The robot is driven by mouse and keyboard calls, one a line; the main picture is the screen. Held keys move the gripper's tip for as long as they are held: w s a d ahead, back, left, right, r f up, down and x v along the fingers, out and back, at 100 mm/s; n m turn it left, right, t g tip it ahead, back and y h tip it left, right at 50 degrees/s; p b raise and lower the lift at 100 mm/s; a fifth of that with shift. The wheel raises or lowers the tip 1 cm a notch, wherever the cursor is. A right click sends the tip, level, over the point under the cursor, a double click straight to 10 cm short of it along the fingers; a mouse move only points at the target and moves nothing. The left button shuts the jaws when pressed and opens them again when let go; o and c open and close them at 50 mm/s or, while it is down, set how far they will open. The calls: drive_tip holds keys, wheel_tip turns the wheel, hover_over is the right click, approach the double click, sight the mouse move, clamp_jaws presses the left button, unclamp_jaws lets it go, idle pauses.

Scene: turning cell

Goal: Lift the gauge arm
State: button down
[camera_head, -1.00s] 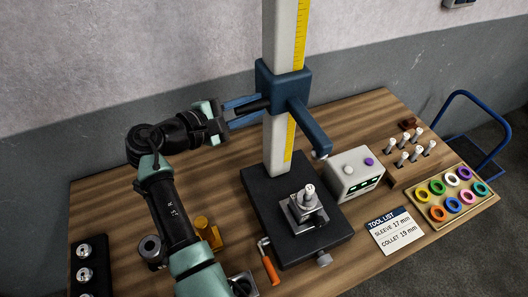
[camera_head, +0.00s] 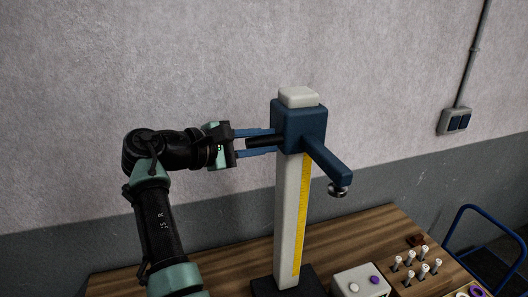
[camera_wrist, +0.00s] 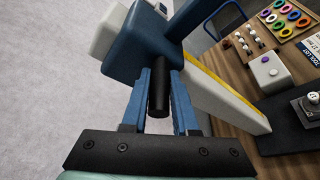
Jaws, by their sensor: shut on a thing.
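The gauge arm (camera_head: 328,162) is a blue arm reaching right from a blue block on the pale column (camera_head: 293,215), with a round metal tip at its end. The block is near the top of the column, just under the pale cap. My gripper (camera_head: 262,142) is at the block's left side, its blue fingers shut on the black handle that sticks out of the block. In the wrist view the black handle (camera_wrist: 158,92) lies between the two fingers (camera_wrist: 160,100), and the blue block is beyond it. The tip hangs well above the bench.
The wooden bench (camera_head: 340,245) carries a box with a purple button (camera_head: 360,280) and a rack of several white-topped pins (camera_head: 416,266). A blue rail (camera_head: 490,225) stands at right. The wrist view shows a tray of coloured rings (camera_wrist: 284,20).

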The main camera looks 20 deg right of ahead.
drive_tip(key=shift+a+r, duration=0.1)
drive_tip(key=shift+r, duration=0.3)
drive_tip(key=c, duration=0.7)
unclamp_jaws()
drive_tip(key=shift+w, duration=0.1)
drive_tip(key=shift+f, duration=0.1)
drive_tip(key=shift+a, duration=0.25)
drive_tip(key=shift+b+v, duration=3.15)
drive_tip(key=shift+v, duration=3.15)
drive_tip(key=shift+d, duration=0.15)
